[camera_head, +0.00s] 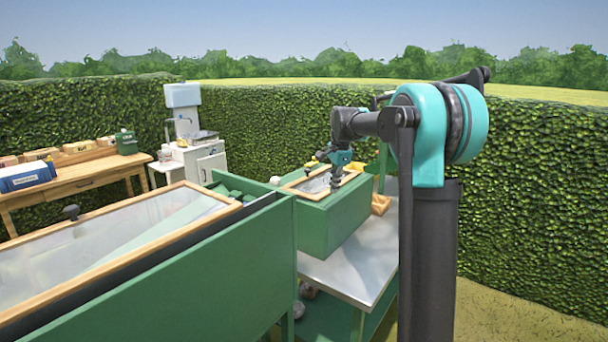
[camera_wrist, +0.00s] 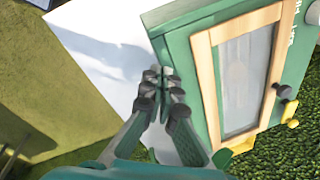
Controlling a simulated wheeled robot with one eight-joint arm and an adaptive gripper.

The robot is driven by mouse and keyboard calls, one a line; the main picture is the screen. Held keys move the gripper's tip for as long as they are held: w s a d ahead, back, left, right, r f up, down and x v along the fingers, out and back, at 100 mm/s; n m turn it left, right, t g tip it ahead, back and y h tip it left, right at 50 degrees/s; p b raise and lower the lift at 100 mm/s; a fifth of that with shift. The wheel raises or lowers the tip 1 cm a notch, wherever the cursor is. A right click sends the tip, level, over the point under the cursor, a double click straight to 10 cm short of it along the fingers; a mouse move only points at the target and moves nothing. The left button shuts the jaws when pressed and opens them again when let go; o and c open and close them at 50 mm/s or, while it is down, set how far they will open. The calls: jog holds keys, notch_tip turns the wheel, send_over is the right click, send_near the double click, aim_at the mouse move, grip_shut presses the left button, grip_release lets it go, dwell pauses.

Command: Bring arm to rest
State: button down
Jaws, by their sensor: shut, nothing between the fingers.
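My gripper (camera_wrist: 160,80) shows in the wrist view with its fingers together and nothing between them. In the head view my arm reaches left from its column, and my gripper (camera_head: 336,182) hangs small by the lid of a green box. The green box (camera_head: 330,229) has a wood-framed glass lid, which lies closed on top. The green box (camera_wrist: 192,62) also fills the right side of the wrist view, beside my fingertips. I cannot tell the gap between the fingertips and the box.
A pale metal table (camera_head: 350,268) carries the green box. A larger green cold frame (camera_head: 215,265) with a glass lid stands at the front left. A wooden bench (camera_head: 85,180) and a white sink cabinet (camera_head: 200,165) stand behind. A hedge (camera_head: 530,190) closes the right side.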

jog(key=s+d+f+n, duration=0.2)
jog(key=s+f+n, duration=0.2)
jog(key=s+f, duration=0.3)
jog(key=s+d+f+n+t, duration=0.1)
jog(key=s+d+f+n, duration=0.2)
jog(key=s, duration=1.5)
jog(key=s+d+f+n+t, duration=0.1)
jog(key=s+d+f+n, duration=0.2)
jog(key=s+f, duration=0.9)
jog(key=s+n, duration=0.1)
jog(key=n, duration=0.2)
jog(key=shift+s+d+n+h, duration=0.15)
jog(key=shift+d+n+h, duration=0.05)
jog(key=shift+n+h, duration=0.2)
